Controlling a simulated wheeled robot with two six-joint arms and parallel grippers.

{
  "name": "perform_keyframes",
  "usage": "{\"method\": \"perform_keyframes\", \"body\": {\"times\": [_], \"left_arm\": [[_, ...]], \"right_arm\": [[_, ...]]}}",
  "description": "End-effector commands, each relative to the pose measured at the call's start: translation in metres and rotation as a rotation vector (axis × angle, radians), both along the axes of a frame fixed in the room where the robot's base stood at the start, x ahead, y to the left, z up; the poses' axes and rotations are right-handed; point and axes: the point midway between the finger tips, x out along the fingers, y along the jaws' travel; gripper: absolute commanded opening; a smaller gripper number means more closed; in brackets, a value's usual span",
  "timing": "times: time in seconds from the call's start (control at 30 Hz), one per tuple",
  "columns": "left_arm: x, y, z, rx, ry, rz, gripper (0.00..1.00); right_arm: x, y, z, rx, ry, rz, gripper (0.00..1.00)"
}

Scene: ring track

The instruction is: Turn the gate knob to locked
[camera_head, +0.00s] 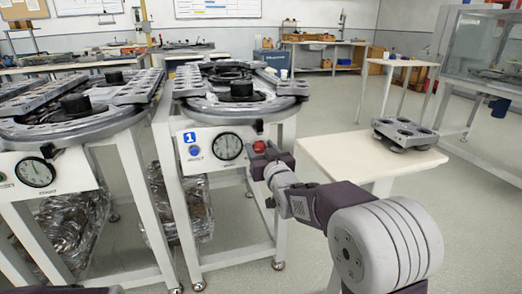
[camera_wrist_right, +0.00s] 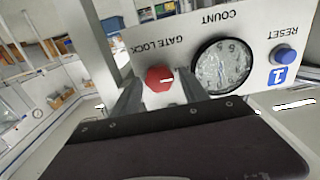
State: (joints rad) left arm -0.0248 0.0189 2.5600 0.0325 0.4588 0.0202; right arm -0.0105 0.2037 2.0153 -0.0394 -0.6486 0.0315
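The red gate lock knob (camera_head: 259,146) is on the white front panel of the middle ring track stand, right of the round count dial (camera_head: 227,146). In the right wrist view, which shows the panel upside down, the knob (camera_wrist_right: 158,77) has a white mark pointing to the picture's right, under the words GATE LOCK. My right gripper (camera_head: 267,158) is at the panel in front of the knob. Its two fingers (camera_wrist_right: 158,88) are apart, one on each side of the knob; whether they touch it I cannot tell. My left gripper is not in view.
A blue reset button (camera_head: 195,151) sits left of the dial. The ring track (camera_head: 240,105) lies above the panel. A similar stand with a dial (camera_head: 36,172) is at the left. A pale table (camera_head: 345,150) with a grey fixture (camera_head: 404,133) stands at the right.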

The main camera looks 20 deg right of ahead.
Motion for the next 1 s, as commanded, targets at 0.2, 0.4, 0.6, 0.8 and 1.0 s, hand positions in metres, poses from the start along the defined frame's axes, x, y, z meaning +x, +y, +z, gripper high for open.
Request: {"method": "perform_keyframes", "body": {"times": [0.2, 0.4, 0.6, 0.8, 1.0], "left_arm": [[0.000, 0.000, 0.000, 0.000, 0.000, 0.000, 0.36], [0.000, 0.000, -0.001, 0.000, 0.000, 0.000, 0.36], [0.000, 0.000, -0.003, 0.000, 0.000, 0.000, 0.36], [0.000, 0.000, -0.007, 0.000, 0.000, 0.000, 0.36], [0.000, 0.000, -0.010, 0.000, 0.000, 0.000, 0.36]], "right_arm": [[0.000, 0.000, 0.000, 0.000, 0.000, 0.000, 0.00], [0.000, 0.000, 0.000, -0.018, -0.001, 0.000, 0.00], [0.000, 0.000, -0.001, -0.103, -0.004, 0.000, 0.00], [0.000, 0.001, -0.002, -0.265, -0.009, 0.000, 0.00], [0.000, 0.002, -0.003, -0.456, -0.014, 0.001, 0.00]]}}
